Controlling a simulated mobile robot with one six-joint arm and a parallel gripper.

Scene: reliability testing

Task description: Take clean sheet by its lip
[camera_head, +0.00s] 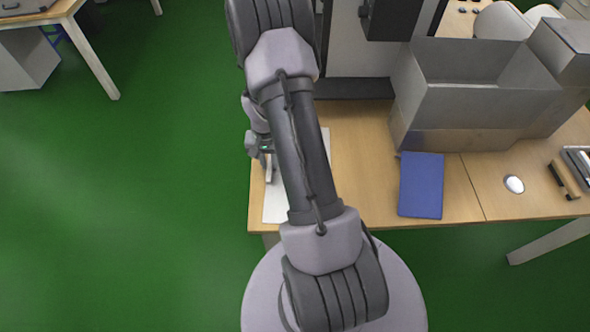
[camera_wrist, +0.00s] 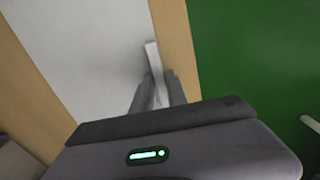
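A white sheet (camera_head: 277,207) lies flat on the wooden table at its left end. It also shows in the wrist view (camera_wrist: 85,50). Its lip is a narrow, pale raised strip (camera_wrist: 152,58) near the sheet's edge, beside a band of bare wood. My gripper (camera_wrist: 159,77) is over this edge, pointing down, with one finger on each side of the lip. The fingers are close together and the lip fills most of the gap. I cannot tell whether they press on it. In the head view my gripper (camera_head: 268,165) is partly hidden by my arm.
A blue flat item (camera_head: 421,186) lies on the table (camera_head: 375,180) right of my arm. A grey metal box (camera_head: 470,105) stands behind it. A small white oval object (camera_head: 514,184) is at the right. Green floor (camera_head: 130,200) is open to the left.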

